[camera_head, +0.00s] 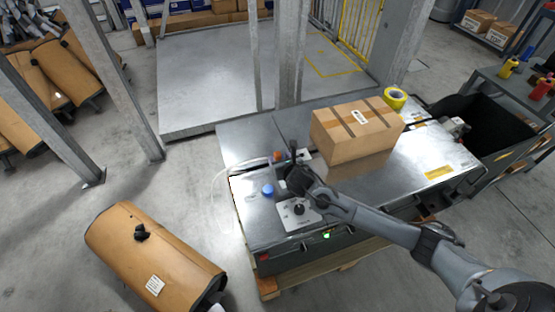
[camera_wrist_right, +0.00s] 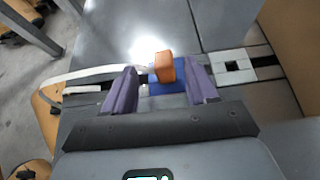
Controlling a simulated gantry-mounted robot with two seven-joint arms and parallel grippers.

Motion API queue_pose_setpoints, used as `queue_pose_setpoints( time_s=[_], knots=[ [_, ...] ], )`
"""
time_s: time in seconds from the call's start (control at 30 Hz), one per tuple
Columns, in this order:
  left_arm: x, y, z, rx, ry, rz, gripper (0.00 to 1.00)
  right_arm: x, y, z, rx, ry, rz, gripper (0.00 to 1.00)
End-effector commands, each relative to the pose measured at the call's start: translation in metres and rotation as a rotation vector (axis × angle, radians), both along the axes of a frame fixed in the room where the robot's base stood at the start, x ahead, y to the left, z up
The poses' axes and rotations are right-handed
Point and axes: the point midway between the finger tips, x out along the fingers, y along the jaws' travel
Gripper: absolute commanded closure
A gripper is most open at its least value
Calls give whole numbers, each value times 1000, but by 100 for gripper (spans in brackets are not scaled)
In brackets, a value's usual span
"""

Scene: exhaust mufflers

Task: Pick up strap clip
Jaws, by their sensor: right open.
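A small orange block (camera_head: 277,157), which looks like the strap clip, is on the metal strapping table beside my right gripper (camera_head: 293,160). In the right wrist view the orange block (camera_wrist_right: 165,66) stands over a blue piece (camera_wrist_right: 160,88), where a white strap (camera_wrist_right: 90,75) ends. My right gripper (camera_wrist_right: 160,70) is open, with its two fingers on either side of the block and gaps showing between. Whether the fingers are level with it is hard to tell. My left gripper is not in view.
A taped carton (camera_head: 358,133) with a yellow tape roll (camera_head: 395,97) behind it stands on the table (camera_head: 248,140). A brown muffler-like cylinder (camera_head: 155,255) lies at the lower left.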

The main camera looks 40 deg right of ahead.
Motion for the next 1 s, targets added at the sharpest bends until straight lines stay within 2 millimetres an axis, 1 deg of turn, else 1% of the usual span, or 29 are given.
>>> queue_pose_setpoints(
  time_s=[0.03,0.2,0.33,0.47,0.67,0.7,0.77,1.0],
  knots=[
    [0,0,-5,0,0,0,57,4,-2,-5,2,0,-2,43],
    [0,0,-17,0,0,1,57,21,-11,-17,5,-1,-4,43],
    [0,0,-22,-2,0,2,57,33,-16,-22,2,-1,-2,43],
    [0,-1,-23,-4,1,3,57,37,-17,-24,2,1,-2,43],
    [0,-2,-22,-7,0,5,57,38,-18,-24,0,1,-1,43],
    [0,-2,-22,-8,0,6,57,38,-18,-24,0,1,-1,44],
    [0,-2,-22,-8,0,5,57,38,-18,-24,0,1,-1,53],
    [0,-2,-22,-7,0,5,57,38,-18,-24,0,1,-1,90]
  ],
)
